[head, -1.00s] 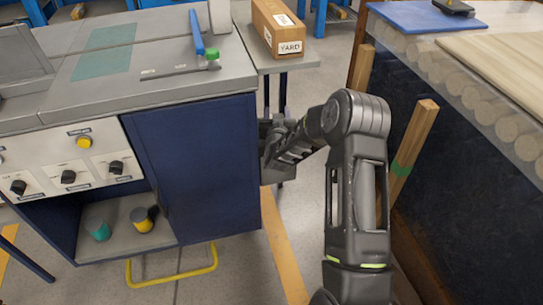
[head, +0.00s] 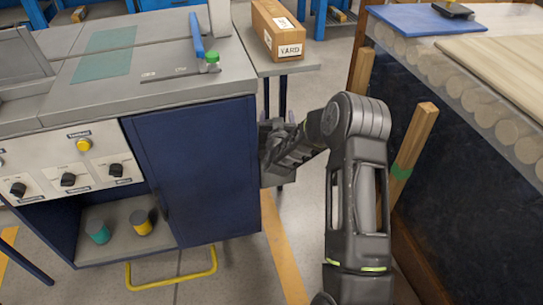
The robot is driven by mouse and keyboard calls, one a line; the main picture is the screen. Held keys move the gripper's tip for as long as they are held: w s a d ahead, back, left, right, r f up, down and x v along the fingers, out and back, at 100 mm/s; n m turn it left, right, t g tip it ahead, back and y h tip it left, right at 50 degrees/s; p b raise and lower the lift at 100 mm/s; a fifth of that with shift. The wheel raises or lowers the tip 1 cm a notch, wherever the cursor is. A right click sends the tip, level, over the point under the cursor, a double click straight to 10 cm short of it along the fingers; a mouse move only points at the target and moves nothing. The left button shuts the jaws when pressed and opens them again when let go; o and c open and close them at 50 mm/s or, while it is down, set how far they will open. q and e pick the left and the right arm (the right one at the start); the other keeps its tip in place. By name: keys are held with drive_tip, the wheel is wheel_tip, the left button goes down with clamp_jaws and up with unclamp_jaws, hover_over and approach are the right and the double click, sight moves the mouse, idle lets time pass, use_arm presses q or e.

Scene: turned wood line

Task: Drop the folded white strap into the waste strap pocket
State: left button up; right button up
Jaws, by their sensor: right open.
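My right gripper (head: 272,152) is open beside the right side of the blue cabinet (head: 195,170), below the level of the grey worktop. It points away from me, and the wrist partly hides its fingers. I see no strap between the fingers, though this area is dark and small. I cannot tell a waste strap pocket apart from the dark grey shapes around the gripper. My left gripper is out of view.
A cardboard box marked YARD (head: 278,28) stands on a grey side table (head: 305,62) behind the gripper. A wooden post (head: 412,145) leans by the dark bench at right. Green (head: 98,232) and yellow (head: 141,222) cylinders sit on the cabinet's lower shelf.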

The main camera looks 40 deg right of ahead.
drive_tip(key=p+v, duration=0.1)
drive_tip(key=v, duration=0.6)
drive_tip(key=shift+s+a, duration=0.15)
drive_tip(key=shift+s, duration=0.05)
idle(0.6)
